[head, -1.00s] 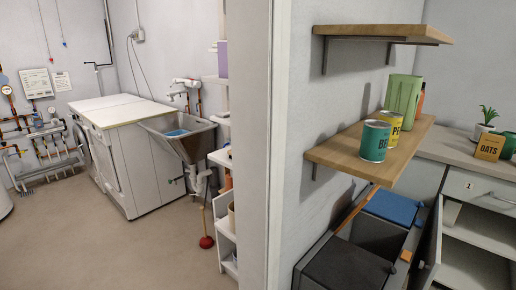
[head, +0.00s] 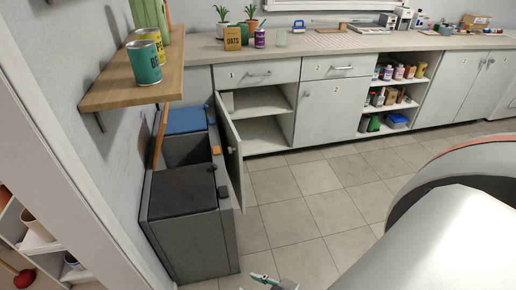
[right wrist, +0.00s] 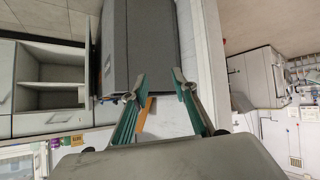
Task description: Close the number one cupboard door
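The number one cupboard (head: 213,80) stands at the left end of the counter run, with a label 1 on its drawer front. Its door (head: 231,150) is swung wide open, showing the empty shelves, and stands close beside the grey bin. In the right wrist view, which is upside down, the open cupboard (right wrist: 50,72) is at the left and the door's thin edge (right wrist: 92,55) is beside the bin. My right gripper (right wrist: 160,82) is open and empty, in front of the bin. Gripper tips (head: 270,283) barely show at the head view's bottom edge. My left gripper is not identifiable.
A grey bin (head: 190,235) with a blue lid (head: 186,120) stands left of the door. A wooden wall shelf (head: 130,88) with cans is above it. The doorway edge (head: 75,160) is at the left. Tiled floor (head: 305,195) right of the door is clear.

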